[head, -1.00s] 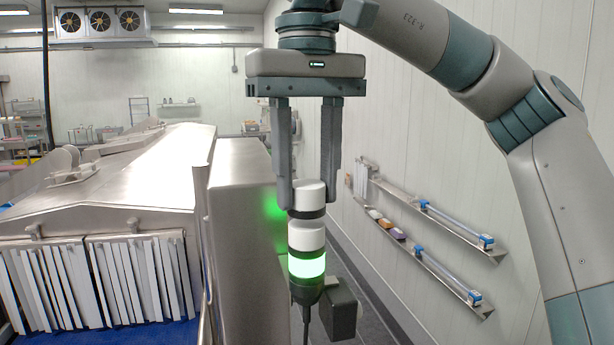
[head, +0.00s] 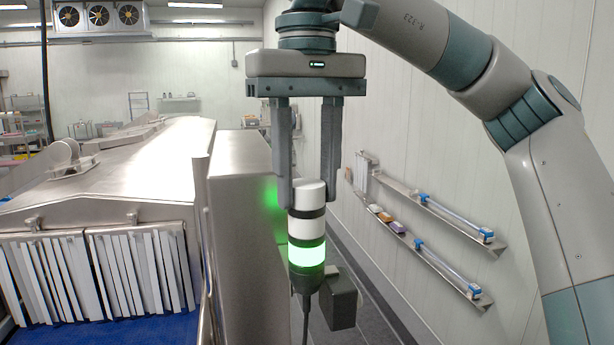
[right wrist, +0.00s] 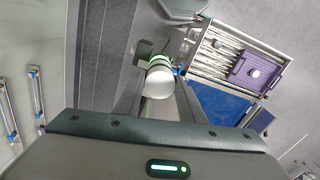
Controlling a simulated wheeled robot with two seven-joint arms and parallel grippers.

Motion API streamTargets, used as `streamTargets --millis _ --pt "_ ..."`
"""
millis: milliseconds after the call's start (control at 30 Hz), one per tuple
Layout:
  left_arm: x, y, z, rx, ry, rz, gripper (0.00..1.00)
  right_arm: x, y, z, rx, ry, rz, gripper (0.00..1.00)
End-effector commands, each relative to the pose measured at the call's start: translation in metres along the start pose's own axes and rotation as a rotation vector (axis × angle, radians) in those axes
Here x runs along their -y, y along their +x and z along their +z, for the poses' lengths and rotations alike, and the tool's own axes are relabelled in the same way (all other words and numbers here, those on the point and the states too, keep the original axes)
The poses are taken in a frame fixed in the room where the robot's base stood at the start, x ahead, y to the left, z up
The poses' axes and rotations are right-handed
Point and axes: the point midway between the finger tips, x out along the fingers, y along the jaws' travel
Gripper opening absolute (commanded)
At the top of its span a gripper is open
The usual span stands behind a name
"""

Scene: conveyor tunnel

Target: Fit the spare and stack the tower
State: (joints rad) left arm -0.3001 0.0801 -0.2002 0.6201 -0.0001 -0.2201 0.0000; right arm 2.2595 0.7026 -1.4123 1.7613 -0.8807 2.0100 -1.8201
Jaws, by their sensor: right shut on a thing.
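The signal tower (head: 306,252) stands upright on a dark base with a cable below, beside the steel housing. Its lit section glows green, with a white section above it and dark bands between. My right gripper (head: 307,192) is shut on the white top piece (head: 308,194), which sits in line on the tower with no clear gap visible. The piece hides much of the tower there. My left gripper is not in view.
The steel housing (head: 240,200) is close to the left of the tower. A dark bracket (head: 340,303) is at its lower right. Wall shelves (head: 430,215) at right hold blue-ended tubes and small coloured pieces. A purple tray (right wrist: 268,65) carries a small white round thing. Strip curtains (head: 140,270) hang left.

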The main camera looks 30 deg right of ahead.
Motion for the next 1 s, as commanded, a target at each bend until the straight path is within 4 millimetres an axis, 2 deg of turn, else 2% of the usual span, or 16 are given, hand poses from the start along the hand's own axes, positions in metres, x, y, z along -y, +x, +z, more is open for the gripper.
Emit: streamTargets --millis 33,100,133,667,833,1000 --pt "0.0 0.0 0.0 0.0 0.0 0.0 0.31 0.0 0.0 0.0 0.0 0.0 0.0 0.38" --pt "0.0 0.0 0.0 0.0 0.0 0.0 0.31 0.0 0.0 0.0 0.0 0.0 0.0 0.55" --pt "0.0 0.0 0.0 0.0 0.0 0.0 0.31 0.0 0.0 0.0 0.0 0.0 0.0 0.58" --pt "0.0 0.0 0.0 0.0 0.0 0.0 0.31 0.0 -0.002 0.0 0.0 -0.001 0.0 0.58" --pt "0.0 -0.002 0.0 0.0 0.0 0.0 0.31 0.0 -0.01 0.0 0.0 0.0 0.001 0.58" --pt "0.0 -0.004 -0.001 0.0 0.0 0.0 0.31 0.0 -0.028 0.0 -0.003 0.001 0.0 0.58"
